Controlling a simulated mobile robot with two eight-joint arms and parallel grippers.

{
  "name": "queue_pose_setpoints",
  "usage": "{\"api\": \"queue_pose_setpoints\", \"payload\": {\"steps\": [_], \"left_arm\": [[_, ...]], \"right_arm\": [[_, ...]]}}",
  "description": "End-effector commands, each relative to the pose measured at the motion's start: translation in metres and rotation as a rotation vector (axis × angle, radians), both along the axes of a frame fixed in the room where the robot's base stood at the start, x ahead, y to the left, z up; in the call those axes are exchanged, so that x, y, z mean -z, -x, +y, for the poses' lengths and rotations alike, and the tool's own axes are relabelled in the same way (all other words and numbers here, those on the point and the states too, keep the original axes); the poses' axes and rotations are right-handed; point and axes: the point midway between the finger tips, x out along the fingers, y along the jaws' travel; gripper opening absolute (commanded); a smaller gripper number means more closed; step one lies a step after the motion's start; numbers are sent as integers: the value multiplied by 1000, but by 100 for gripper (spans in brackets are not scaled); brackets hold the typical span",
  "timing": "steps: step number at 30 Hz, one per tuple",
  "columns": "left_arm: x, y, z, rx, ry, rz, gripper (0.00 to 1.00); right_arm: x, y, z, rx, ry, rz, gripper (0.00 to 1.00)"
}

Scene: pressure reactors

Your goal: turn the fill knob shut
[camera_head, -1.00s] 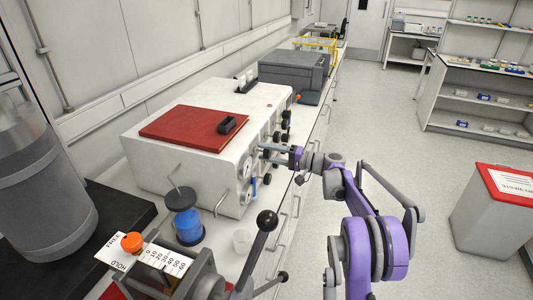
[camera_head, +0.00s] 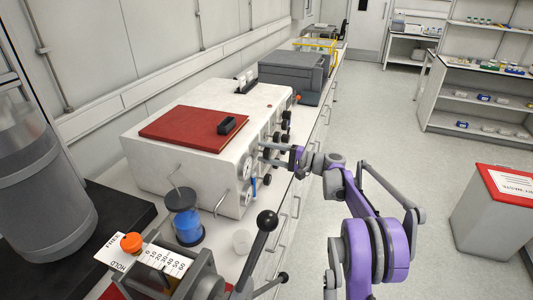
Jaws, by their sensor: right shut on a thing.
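The white reactor unit (camera_head: 200,165) stands on the bench with a red panel on top. Its front face, seen at a steep angle, carries gauges (camera_head: 247,168) and several dark knobs (camera_head: 285,126). My right gripper (camera_head: 268,153) is at this face, between the gauges and the dark knobs, shut on a small knob that its fingers mostly hide. I cannot read any label there, nor tell how far the knob is turned. My left gripper is not in view.
A black-balled lever (camera_head: 267,221) rises in the foreground. A grey box (camera_head: 293,75) stands behind the unit. The floor to the right is open up to a red-topped bin (camera_head: 495,215).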

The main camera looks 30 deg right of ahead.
Motion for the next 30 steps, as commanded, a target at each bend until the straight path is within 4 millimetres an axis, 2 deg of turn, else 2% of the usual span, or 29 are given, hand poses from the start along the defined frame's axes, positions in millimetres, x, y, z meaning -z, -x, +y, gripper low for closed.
{"api": "queue_pose_setpoints", "payload": {"steps": [3,4,6,17,20,30], "left_arm": [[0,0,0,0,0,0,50],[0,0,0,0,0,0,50],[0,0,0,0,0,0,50],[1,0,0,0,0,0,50],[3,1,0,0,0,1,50],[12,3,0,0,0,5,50]], "right_arm": [[1,0,0,-2,1,1,0],[1,0,0,-2,1,1,58],[1,0,0,-2,0,0,67],[0,4,-4,0,1,-1,67],[1,14,-13,2,1,0,67],[1,65,-56,2,2,0,67]]}}
